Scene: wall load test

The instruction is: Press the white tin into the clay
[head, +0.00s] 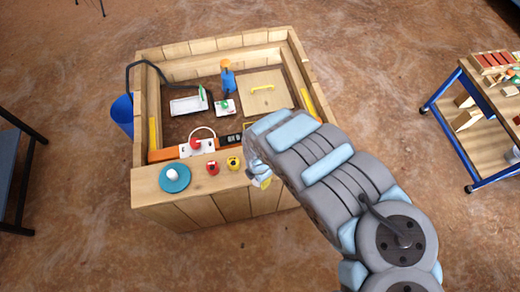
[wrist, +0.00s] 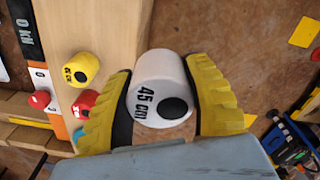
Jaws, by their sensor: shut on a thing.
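The white tin (wrist: 162,85) is a short cylinder marked "45 cm" with a black round spot. It sits between the two yellow fingers of my gripper (wrist: 163,103), which is shut on it in the wrist view. In the head view my gripper (head: 260,172) is at the front ledge of the wooden box, right of the yellow tin, and my arm hides part of it. A bit of white and yellow shows there.
On the ledge (head: 150,190) stand a red tin (head: 212,168), a yellow tin (head: 233,163) and a teal disc (head: 185,183) with a white lump. An orange strip (wrist: 45,75) with a black "0 kN" panel lies behind them. Bare floor lies in front.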

